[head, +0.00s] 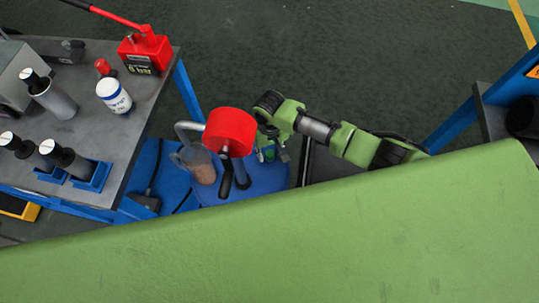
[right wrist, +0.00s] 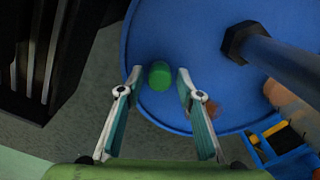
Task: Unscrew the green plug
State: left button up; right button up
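The green plug (right wrist: 159,76) is a small round cap near the rim of the blue drum's top (right wrist: 175,30) in the right wrist view. My right gripper (right wrist: 159,82) is open, with one fingertip on each side of the plug and a gap on both sides. I cannot tell how far the fingertips are above the drum. In the head view my right gripper (head: 272,152) is over the blue drum (head: 262,180), beside the red round pump part; the plug is hard to make out there. My left gripper is not in view.
A red pump part (head: 230,131) with a grey pipe and a jug (head: 198,164) stand left of the gripper. A dark pipe fitting (right wrist: 245,42) rises from the drum. A grey bench (head: 98,129) with bottles is at the left. Dark floor lies behind.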

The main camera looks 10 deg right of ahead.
grip_shut()
jog(key=shift+r, duration=0.15)
dwell(0.6)
jog(key=shift+r+n+p, duration=0.1)
jog(key=shift+n+p, duration=0.45)
jog(key=shift+n, duration=0.25)
jog(key=n, duration=0.3)
jog(key=shift+w+n, duration=0.1)
jog(key=shift+n, duration=0.2)
